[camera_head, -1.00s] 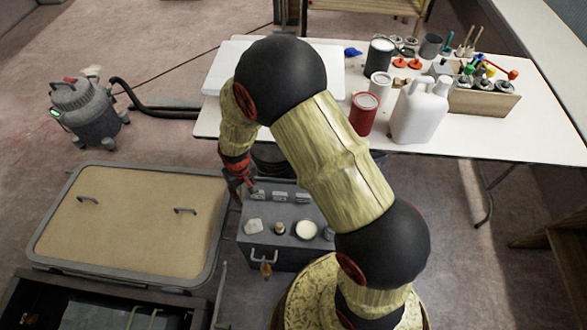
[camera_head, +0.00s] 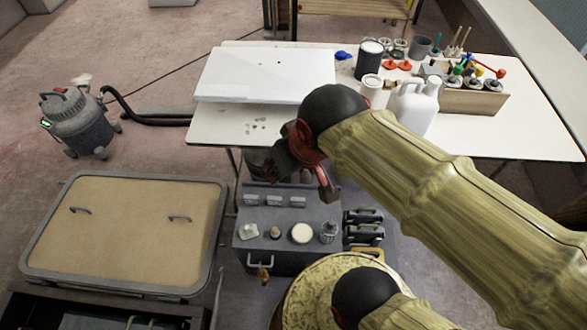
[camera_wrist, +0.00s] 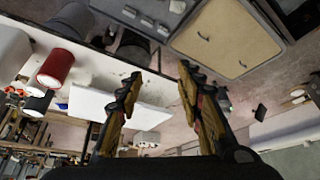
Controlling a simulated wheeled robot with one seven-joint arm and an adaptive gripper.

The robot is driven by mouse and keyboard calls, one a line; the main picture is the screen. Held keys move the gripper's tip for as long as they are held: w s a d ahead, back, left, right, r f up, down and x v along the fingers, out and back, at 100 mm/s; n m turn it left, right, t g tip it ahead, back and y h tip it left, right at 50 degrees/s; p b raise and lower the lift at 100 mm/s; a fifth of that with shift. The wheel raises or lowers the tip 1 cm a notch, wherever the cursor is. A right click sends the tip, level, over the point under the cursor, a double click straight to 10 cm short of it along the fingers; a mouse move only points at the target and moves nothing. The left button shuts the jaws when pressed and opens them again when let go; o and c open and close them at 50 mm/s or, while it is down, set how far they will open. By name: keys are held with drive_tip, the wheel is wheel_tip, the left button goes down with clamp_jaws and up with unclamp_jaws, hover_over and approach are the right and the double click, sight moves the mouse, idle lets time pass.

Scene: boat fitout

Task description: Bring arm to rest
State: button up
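My gripper (camera_wrist: 158,82) shows in the wrist view with its two fingers well apart and nothing between them. In the head view my gripper (camera_head: 327,184) is a small dark and red shape, partly hidden by my wrist, in front of the table's near edge and above the grey cabinet. My arm, with yellowish links and black joints, is bent and reaches from the lower right toward the picture's middle.
A white table (camera_head: 215,128) holds a white panel (camera_head: 262,75), a white jug (camera_head: 411,108), cans and a wooden tool holder (camera_head: 474,101). A grey cabinet (camera_head: 288,231) stands below. A vacuum (camera_head: 77,125) and a framed hatch panel (camera_head: 125,232) are at left.

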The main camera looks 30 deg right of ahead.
drive_tip(key=shift+s+d+r, duration=0.1)
drive_tip(key=shift+s+r, duration=0.1)
drive_tip(key=shift+s, duration=0.45)
drive_tip(key=shift+s+d+r, duration=0.1)
drive_tip(key=shift+s+r, duration=0.1)
drive_tip(key=shift+s, duration=0.4)
drive_tip(key=shift+c, duration=0.9)
drive_tip(key=shift+a, duration=0.15)
